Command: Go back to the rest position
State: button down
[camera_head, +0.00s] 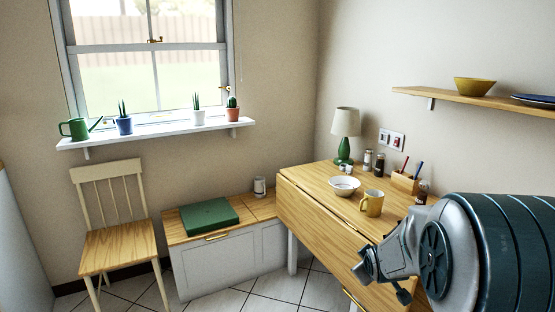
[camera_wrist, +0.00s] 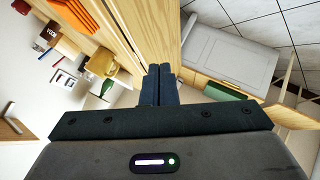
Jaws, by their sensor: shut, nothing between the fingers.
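My gripper is at the lower right in the head view, in front of the wooden drop-leaf table (camera_head: 320,205); its fingertips are hard to make out there. In the wrist view my gripper (camera_wrist: 157,72) has its two dark fingers together, with nothing between them. The wrist view is turned on its side and shows the table edge (camera_wrist: 140,35) beyond the fingers. The part of the table behind my arm is hidden in the head view.
On the table are a yellow mug (camera_head: 372,203), a white bowl (camera_head: 343,186), a green lamp (camera_head: 344,135) and a wooden pen holder (camera_head: 404,182). A bench (camera_head: 240,245) carries a green box (camera_head: 208,216). A chair (camera_head: 112,235) stands left. A wall shelf (camera_head: 480,99) is upper right.

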jog(key=s+a+r+m+g+y+p, duration=0.1)
jog(key=s+a+r+m+g+p, duration=0.2)
jog(key=s+r+p, duration=0.3)
jog(key=s+a+r+m+g+p, duration=0.3)
jog(key=s+a+r+p, duration=0.3)
jog(key=s+r, duration=0.7)
jog(key=s+m+p, duration=0.1)
jog(key=s, duration=0.7)
jog(key=shift+s+g+y, duration=0.3)
jog(key=shift+g+y, duration=0.1)
